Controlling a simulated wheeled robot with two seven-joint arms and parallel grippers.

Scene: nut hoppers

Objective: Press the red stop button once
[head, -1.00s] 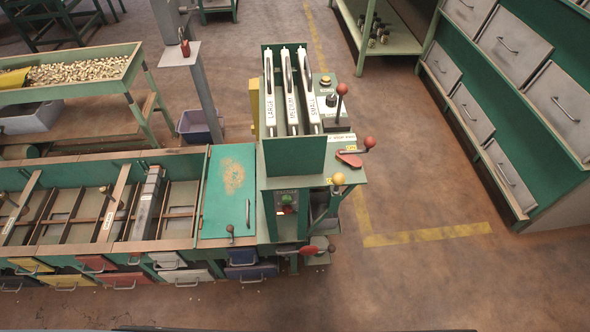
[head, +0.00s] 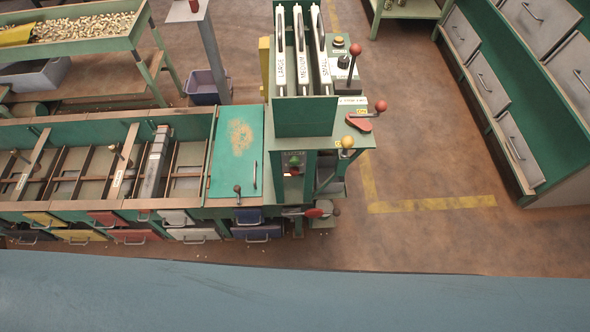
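A small control panel with a green button (head: 295,160) and a red button (head: 294,171) below it sits on the front of the green machine (head: 305,128), in the recess under the hoppers. The red button looks small and partly shaded; I cannot tell whether it is pressed. Neither of my grippers shows in the head view.
Near the panel are a yellow-knobbed lever (head: 347,142), a red-knobbed crank (head: 380,106), a taller red-knobbed lever (head: 354,50) and a red-handled part (head: 314,212) low on the front. Drawer handles protrude along the bench front (head: 174,204). Open floor (head: 420,240) lies to the right.

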